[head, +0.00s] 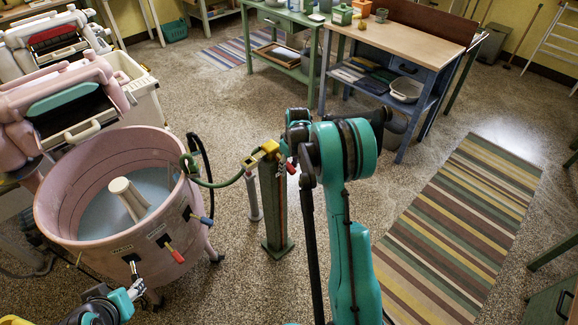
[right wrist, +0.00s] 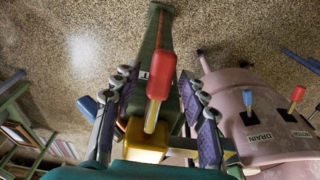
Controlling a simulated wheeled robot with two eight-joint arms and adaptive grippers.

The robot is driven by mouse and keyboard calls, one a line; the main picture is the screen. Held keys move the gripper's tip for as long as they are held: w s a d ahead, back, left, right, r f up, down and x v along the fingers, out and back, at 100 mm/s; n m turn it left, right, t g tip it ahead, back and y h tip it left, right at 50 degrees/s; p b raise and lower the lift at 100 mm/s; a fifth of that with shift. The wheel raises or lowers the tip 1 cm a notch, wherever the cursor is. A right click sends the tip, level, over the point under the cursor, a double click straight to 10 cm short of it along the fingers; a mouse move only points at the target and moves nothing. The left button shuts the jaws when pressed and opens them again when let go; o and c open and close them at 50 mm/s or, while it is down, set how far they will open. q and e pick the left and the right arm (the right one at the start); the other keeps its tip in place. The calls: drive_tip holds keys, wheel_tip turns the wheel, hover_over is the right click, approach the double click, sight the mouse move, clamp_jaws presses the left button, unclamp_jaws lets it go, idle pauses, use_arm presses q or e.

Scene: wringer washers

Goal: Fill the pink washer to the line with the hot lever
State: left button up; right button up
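The pink washer (head: 98,246) stands at the left with pale blue water (head: 110,215) low around its light agitator (head: 129,197). I cannot make out the fill line. A green post (head: 274,215) stands right of it, with a yellow valve block (head: 270,147) on top. A green hose (head: 222,184) runs from there to the tub's rim. The red hot lever (right wrist: 160,86) lies between the two spread fingers of my right gripper (right wrist: 160,115), with gaps on both sides. A blue lever (right wrist: 88,105) is outside the left finger. My left gripper (head: 134,287) is small, near the washer's front; its fingers are unclear.
The washer's front has a red lever (head: 174,252) and a blue lever (head: 203,219); the right wrist view shows a DRAIN label (right wrist: 259,137) there. A wood-topped workbench (head: 408,40) stands behind. A striped rug (head: 450,235) lies on open floor at the right.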

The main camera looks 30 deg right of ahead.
sight(292, 169)
wheel_tip(292, 169, up, 12)
drive_tip(key=s, duration=0.1)
drive_tip(key=shift+s+d, duration=0.2)
drive_tip(key=shift+s, duration=0.15)
drive_tip(key=shift+f, duration=0.1)
drive_tip(key=shift+a, duration=0.1)
idle(3.2)
